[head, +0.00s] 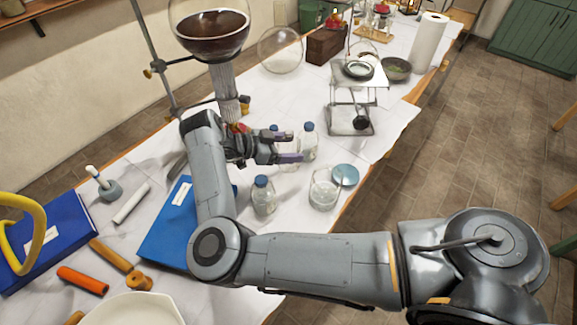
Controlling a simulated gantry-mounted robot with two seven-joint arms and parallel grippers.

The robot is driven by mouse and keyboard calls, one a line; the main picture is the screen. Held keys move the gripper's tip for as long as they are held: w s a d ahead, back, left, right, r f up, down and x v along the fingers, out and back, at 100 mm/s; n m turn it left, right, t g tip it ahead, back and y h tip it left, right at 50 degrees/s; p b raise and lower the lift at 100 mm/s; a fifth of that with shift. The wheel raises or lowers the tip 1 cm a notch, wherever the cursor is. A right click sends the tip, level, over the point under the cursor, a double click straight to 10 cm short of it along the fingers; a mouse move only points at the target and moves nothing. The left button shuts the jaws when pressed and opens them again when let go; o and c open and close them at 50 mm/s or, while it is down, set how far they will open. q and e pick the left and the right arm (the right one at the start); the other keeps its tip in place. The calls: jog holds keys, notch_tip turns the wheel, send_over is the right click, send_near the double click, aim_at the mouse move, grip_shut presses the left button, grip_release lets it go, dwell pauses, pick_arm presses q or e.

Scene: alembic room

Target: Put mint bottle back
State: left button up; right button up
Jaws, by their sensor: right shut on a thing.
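Several clear glass bottles with blue caps stand on the white-covered table. One bottle (264,196) stands in front of my right gripper, and another bottle (308,142) is just beyond its fingertips. My right gripper (289,148) is shut on a blue-capped bottle (274,129), which its fingers mostly hide. Only the cap and a little of the glass show. I cannot tell whether its base touches the table. No label can be read, so I cannot tell by sight which bottle is mint. My left gripper is not in view.
A glass jar (324,192) and blue lid (345,175) stand right of the bottles. A metal stand (352,121) is behind them. A large flask (208,38) of dark liquid rises behind my wrist. Blue books (165,238) lie left. The table's right edge is close.

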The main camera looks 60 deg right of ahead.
notch_tip(320, 180, down, 4)
jog(key=shift+f+b, duration=0.2)
jog(key=shift+b, duration=0.45)
jog(key=shift+f, duration=0.5)
jog(key=shift+f, duration=0.1)
jog(key=o, duration=1.1)
